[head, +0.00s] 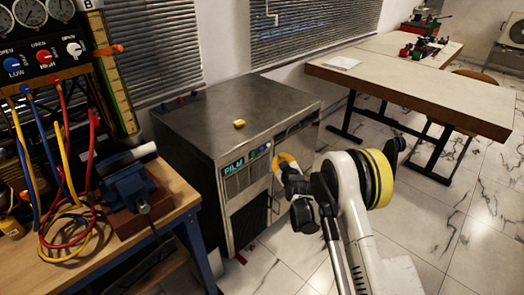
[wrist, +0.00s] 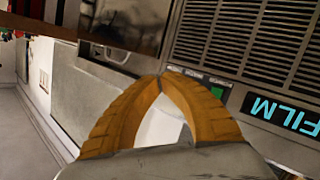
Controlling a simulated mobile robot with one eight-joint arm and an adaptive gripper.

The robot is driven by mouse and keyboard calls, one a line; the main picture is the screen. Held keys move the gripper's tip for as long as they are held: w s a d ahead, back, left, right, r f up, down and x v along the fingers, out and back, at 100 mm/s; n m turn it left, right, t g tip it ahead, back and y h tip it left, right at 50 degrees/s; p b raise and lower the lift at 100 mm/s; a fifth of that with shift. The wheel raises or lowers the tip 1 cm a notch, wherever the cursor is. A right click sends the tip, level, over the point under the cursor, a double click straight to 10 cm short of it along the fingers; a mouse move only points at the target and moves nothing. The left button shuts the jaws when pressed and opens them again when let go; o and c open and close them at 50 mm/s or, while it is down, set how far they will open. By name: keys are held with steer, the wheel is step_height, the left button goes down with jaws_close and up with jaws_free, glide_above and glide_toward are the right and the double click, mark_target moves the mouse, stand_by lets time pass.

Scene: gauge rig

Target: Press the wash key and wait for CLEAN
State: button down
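The grey metal machine (head: 205,125) stands on the floor, and its lit front display (head: 233,167) reads FILM in cyan letters. The display also shows upside down at the right of the wrist view (wrist: 288,113). Small coloured keys (head: 258,150) sit right of the display in the head view; their labels are too small to read. In the wrist view a green key (wrist: 218,95) is partly hidden behind my right finger. My gripper (wrist: 164,76) has its orange fingertips together with nothing between them. It is at the machine's front, right of the keys (head: 287,160); I cannot tell whether it touches.
A yellow block (head: 239,123) lies on the machine's top. A wooden workbench (head: 90,255) with a blue vise (head: 130,190), hoses and a gauge panel stands at the left. A long table (head: 420,85) stands at the back right. The tiled floor at right is clear.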

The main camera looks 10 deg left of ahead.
mark_target(266, 147)
steer(key=shift+w+a, duration=0.9)
steer(key=shift+a, duration=0.25)
steer(key=shift+w+a, duration=0.9)
steer(key=shift+a, duration=0.25)
steer(key=shift+a, duration=0.1)
steer(key=shift+w+a, duration=0.2)
steer(key=shift+w, duration=0.05)
steer(key=shift+w+a, duration=0.25)
steer(key=shift+a, duration=0.05)
stand_by(0.4)
stand_by(0.3)
steer(key=shift+s+d, duration=0.55)
steer(key=shift+d, duration=0.05)
steer(key=shift+d, duration=0.15)
steer(key=s+d, duration=0.1)
steer(key=d, duration=0.1)
steer(key=s+d, duration=0.1)
steer(key=s, duration=0.1)
steer(key=shift+d, duration=0.35)
